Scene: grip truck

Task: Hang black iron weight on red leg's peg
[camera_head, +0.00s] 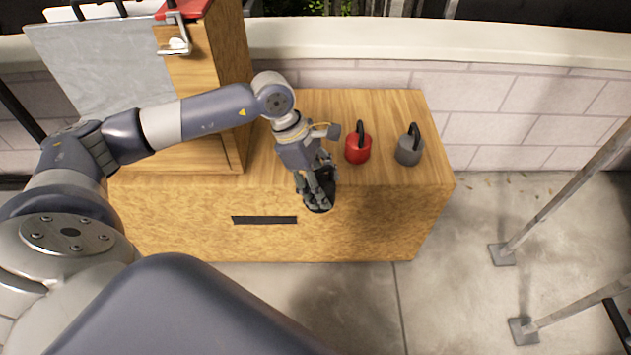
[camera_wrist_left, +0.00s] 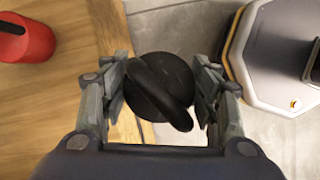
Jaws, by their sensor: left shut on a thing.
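The black iron weight (camera_wrist_left: 150,105) with its loop handle is between the fingers of my left gripper (camera_wrist_left: 160,95) in the left wrist view. My left gripper (camera_head: 313,190) is shut on it, at the front edge of the wooden cabinet top, and the black weight (camera_head: 320,207) shows partly behind the fingers in the head view. A red part with a metal hook-like fitting (camera_head: 176,40) is at the top of a wooden box at upper left; I cannot tell if it is the red leg's peg. My right gripper is not in view.
A red weight (camera_head: 358,148) and a grey weight (camera_head: 409,149) stand on the wooden cabinet (camera_head: 390,105), right of my left gripper. Metal posts with foot plates (camera_head: 502,254) stand at the right. A brick wall (camera_head: 490,110) runs behind. The floor between cabinet and posts is clear.

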